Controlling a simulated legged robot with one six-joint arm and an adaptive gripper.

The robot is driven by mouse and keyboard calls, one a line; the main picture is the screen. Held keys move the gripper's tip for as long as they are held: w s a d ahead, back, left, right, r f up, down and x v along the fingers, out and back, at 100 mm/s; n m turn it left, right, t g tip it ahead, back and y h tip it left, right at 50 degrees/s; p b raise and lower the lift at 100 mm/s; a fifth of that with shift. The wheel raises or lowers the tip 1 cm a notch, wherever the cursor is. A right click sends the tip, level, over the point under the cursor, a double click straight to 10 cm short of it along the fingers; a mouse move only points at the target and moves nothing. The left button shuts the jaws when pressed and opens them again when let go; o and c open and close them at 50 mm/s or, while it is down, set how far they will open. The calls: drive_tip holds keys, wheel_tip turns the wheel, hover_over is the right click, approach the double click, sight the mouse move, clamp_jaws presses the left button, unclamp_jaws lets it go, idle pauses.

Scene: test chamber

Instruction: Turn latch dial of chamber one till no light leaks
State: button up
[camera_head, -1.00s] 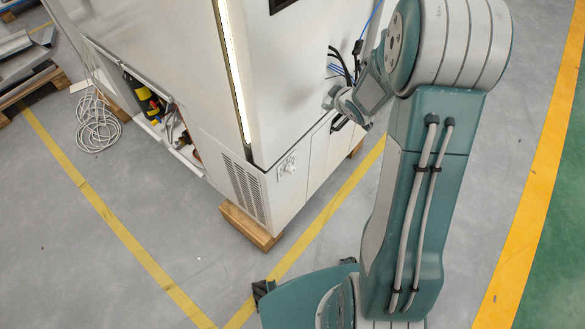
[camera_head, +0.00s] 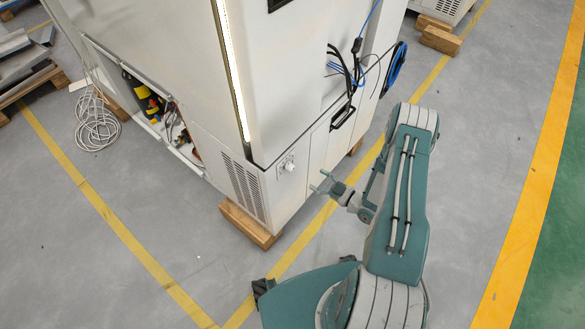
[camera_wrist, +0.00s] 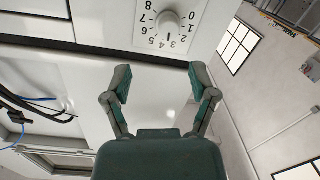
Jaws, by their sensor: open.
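The white chamber (camera_head: 290,80) stands on wooden blocks, with a bright strip of light (camera_head: 233,80) along its vertical front edge. The latch dial (camera_head: 289,166) is a small round knob on the lower side panel, near that edge. In the wrist view the dial (camera_wrist: 167,22) has a number scale, seen upside down, with a dark mark near 3 or 4. My gripper (camera_head: 320,182) is open and empty, to the right of the dial and apart from it. In the wrist view its fingers (camera_wrist: 160,76) are spread, with the dial beyond their tips.
A black handle and cables (camera_head: 345,75) are on the side wall above the dial. A wooden block (camera_head: 250,225) sits under the chamber's corner. Coiled cable (camera_head: 97,122) lies on the floor at left. The floor in front of the dial is clear.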

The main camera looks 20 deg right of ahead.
sight(293, 168)
drive_tip(key=shift+y, duration=0.3)
drive_tip(key=x, duration=1)
drive_tip(key=shift+s+a+f, duration=0.25)
drive_tip(key=shift+s+a, duration=0.05)
drive_tip(key=shift+a, duration=0.15)
drive_tip(key=shift+d, duration=0.1)
clamp_jaws()
